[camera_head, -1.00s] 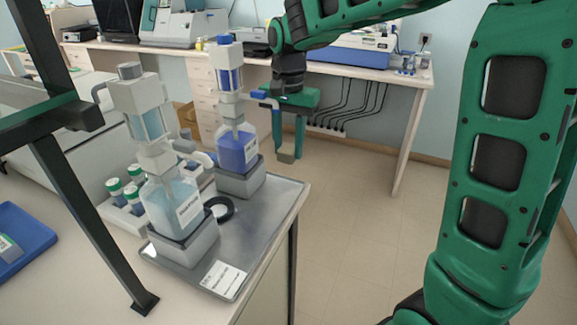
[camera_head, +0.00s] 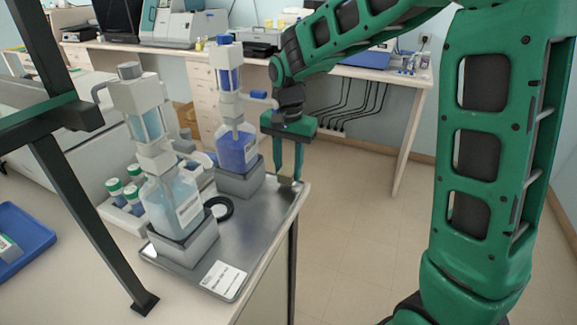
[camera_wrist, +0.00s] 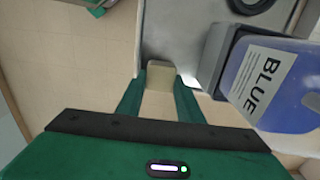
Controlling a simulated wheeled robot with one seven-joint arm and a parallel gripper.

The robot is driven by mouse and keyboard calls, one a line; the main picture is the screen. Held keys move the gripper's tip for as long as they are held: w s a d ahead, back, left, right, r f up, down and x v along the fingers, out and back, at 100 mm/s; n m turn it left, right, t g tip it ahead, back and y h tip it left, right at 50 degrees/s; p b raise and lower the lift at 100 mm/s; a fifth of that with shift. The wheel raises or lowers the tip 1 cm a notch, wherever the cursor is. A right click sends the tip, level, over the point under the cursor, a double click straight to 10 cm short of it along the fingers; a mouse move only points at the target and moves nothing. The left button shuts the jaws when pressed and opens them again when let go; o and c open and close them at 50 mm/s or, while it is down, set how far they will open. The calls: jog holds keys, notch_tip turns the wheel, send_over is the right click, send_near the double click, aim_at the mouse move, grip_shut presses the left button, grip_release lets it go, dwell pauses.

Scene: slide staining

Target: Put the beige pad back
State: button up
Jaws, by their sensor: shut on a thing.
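My gripper (camera_head: 287,178) points down at the far right corner of the metal tray (camera_head: 255,225), to the right of the blue-liquid bottle (camera_head: 238,152). It is shut on the beige pad (camera_wrist: 159,80), a small block between the fingertips. In the head view the pad (camera_head: 286,181) shows low between the fingers, over or close to the tray's rim. In the wrist view the pad overlaps the tray's edge, left of the bottle labelled BLUE (camera_wrist: 278,80). Whether it touches the tray cannot be told.
A pale-liquid dispenser bottle (camera_head: 175,200) stands nearer on the tray, with a black ring (camera_head: 220,208) and a paper label (camera_head: 223,279). Green-capped vials (camera_head: 115,187) stand left. A dark frame post (camera_head: 85,215) crosses the left. Open floor lies right of the bench.

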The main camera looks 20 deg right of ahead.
aim_at(288, 169)
jog(key=shift+f, duration=0.5)
jog(key=o, duration=1.1)
notch_tip(288, 169, up, 13)
jog(key=s+d+f, duration=0.3)
jog(key=s+d, duration=1.1)
jog(key=d, duration=0.1)
jog(key=s+d+f+n, duration=0.1)
jog(key=s+d+f, duration=0.1)
jog(key=s, duration=0.6)
jog(key=s+d+f+n, duration=0.1)
jog(key=s+d+f, duration=0.2)
jog(key=s+f, duration=0.2)
jog(key=s, duration=0.3)
jog(key=shift+d, duration=0.25)
